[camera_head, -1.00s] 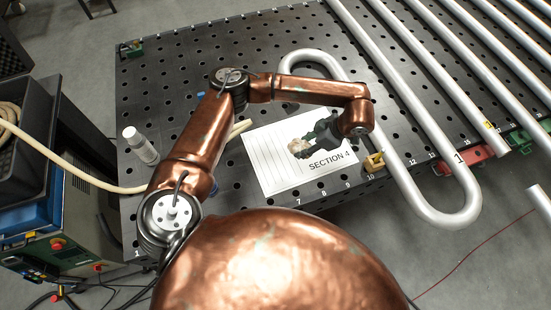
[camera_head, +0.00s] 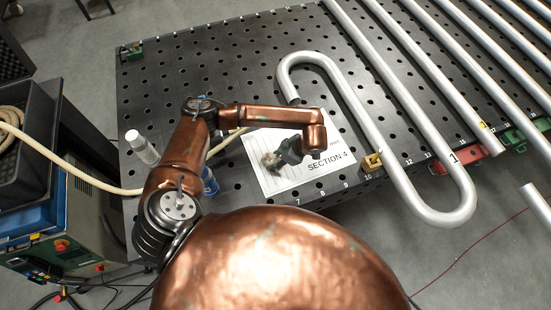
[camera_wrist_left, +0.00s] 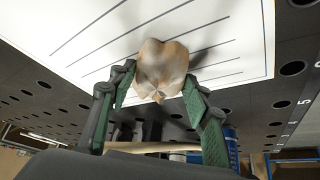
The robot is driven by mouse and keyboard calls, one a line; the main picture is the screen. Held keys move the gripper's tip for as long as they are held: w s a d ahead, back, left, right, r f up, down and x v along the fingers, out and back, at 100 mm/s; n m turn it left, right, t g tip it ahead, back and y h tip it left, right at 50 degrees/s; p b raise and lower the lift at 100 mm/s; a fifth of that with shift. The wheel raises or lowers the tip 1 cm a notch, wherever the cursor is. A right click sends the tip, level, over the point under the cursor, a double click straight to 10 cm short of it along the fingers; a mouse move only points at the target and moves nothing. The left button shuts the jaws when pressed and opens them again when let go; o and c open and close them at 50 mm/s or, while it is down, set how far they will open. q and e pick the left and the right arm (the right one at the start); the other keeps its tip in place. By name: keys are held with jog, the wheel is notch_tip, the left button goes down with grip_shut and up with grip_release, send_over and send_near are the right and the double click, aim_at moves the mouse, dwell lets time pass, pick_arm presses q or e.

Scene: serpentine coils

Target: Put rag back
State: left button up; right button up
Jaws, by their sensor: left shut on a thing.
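The rag (camera_wrist_left: 162,68) is a crumpled beige cloth between the fingertips of my left gripper (camera_wrist_left: 157,82) in the left wrist view. In the head view the rag (camera_head: 269,160) shows small at the tip of my left gripper (camera_head: 272,160), over the white "SECTION 4" sheet (camera_head: 305,178). The gripper has dark green fingers and is shut on the rag. A shadow beside the rag falls on the sheet; I cannot tell how high the rag is above it. My right gripper is not in view.
A white bottle (camera_head: 140,147) and a blue can (camera_head: 209,182) stand on the perforated table (camera_head: 240,50) left of the sheet. A beige hose (camera_head: 85,177) runs onto the table. Bent silver tubes (camera_head: 385,150) with clamps cover the right.

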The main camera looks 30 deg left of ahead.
pick_arm(q)
jog(key=o, duration=1.1)
jog(key=shift+o, duration=0.2)
jog(key=shift+d, duration=0.1)
jog(key=b+v, duration=0.1)
jog(key=v, duration=1.1)
